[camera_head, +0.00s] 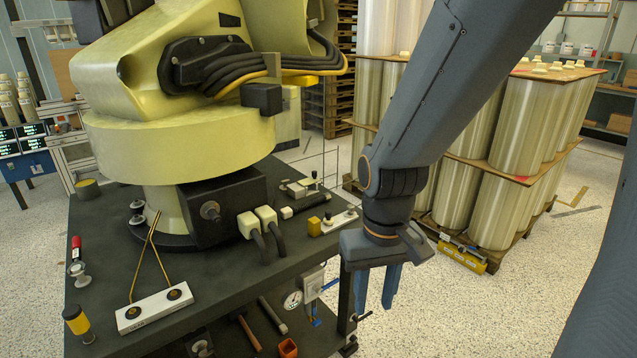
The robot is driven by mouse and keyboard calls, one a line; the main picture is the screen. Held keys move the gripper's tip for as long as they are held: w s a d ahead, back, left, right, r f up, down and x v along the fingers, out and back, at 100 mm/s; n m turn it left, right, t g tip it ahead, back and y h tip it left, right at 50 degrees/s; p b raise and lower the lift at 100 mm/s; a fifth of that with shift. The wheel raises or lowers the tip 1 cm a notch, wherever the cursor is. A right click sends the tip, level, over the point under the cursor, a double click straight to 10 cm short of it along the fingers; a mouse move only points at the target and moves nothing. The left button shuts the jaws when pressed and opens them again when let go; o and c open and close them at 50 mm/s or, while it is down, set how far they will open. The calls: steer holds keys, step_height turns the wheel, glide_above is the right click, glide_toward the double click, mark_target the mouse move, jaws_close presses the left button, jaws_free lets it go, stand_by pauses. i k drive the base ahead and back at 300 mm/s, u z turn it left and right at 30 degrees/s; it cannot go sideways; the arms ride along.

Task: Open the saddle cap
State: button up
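No part is clearly marked as the saddle cap, and I cannot tell for sure which one it is. A small clamp-like fixture with a black knob (313,184) sits on the dark bench top near its right side. Beside it a light plate (338,221) carries small dark knobs, with a yellow block (314,226) at its left end. My gripper (375,303) hangs pointing down, just right of the bench edge. Its two blue fingers are apart with nothing seen between them. It touches none of these parts.
A large yellow robot arm (180,140) stands on the dark bench (225,262). A white block with a yellow wire handle (154,310) lies at the front left. Tools and a gauge (293,299) are at the bench's front side. Wrapped rolls (497,200) on pallets stand behind right.

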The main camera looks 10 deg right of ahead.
mark_target(313, 179)
steer(key=z, duration=0.35)
steer(key=i, duration=0.9)
steer(key=u, duration=0.45)
